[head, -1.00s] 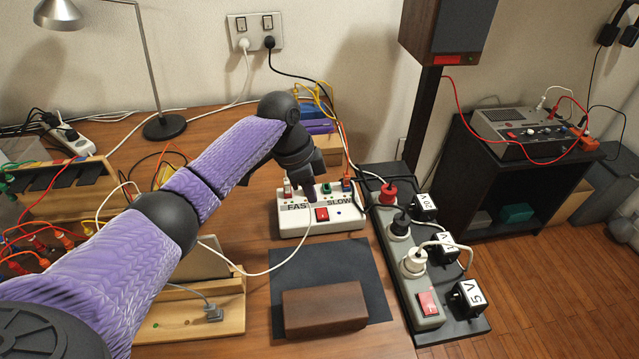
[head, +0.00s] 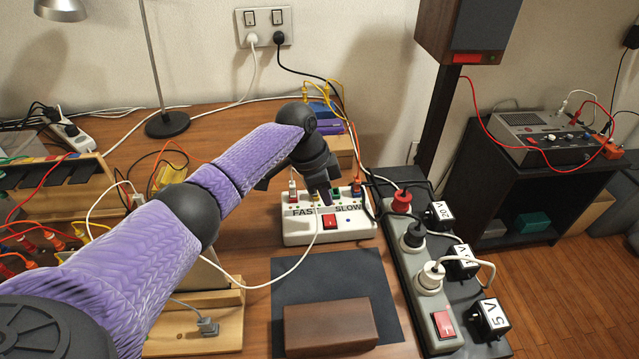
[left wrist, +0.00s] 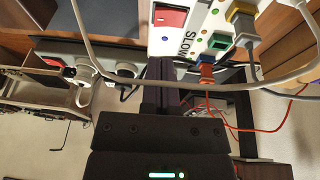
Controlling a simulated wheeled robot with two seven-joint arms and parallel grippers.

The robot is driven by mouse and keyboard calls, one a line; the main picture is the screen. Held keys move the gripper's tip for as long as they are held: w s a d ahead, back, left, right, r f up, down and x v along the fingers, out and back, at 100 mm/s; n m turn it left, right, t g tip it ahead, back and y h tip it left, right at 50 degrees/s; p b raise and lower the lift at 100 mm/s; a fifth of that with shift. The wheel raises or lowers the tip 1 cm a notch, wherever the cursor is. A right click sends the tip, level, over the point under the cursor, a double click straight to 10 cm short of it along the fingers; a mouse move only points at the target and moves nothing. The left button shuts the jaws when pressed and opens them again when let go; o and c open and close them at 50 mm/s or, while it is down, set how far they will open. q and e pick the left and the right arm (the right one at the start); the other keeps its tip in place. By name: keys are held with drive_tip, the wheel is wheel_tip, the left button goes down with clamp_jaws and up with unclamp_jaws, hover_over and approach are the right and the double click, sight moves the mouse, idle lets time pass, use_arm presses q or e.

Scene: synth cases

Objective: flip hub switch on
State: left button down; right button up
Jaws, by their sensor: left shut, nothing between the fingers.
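The hub is a white box (head: 297,232) labelled FAST and SLOW, with a red rocker switch (head: 330,221) on its front part. In the left wrist view the hub (left wrist: 195,15) shows at the top, with its red switch (left wrist: 171,17) and the SLOW label. My left gripper (head: 326,201) is shut and empty, pointing down over the hub just behind the switch. Its fingertips (left wrist: 160,65) lie close to the hub; I cannot tell if they touch it. Which way the switch is tipped is unclear. My right gripper is not in view.
Plugs and cables rise from the hub's back, and a white cable (head: 272,277) loops in front. A grey power strip (head: 402,268) with plugs and adapters stands to the right. A brown block (head: 330,326) lies on a dark mat (head: 322,272) in front.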

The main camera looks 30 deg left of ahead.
sight(332, 224)
use_arm(q)
drive_tip(key=x, duration=0.1)
drive_tip(key=b+x, duration=0.1)
drive_tip(key=x, duration=0.2)
drive_tip(key=shift+s+a+f, duration=0.15)
drive_tip(key=shift+s+f, duration=0.2)
drive_tip(key=shift+f, duration=0.15)
drive_tip(key=shift+f+b, duration=0.35)
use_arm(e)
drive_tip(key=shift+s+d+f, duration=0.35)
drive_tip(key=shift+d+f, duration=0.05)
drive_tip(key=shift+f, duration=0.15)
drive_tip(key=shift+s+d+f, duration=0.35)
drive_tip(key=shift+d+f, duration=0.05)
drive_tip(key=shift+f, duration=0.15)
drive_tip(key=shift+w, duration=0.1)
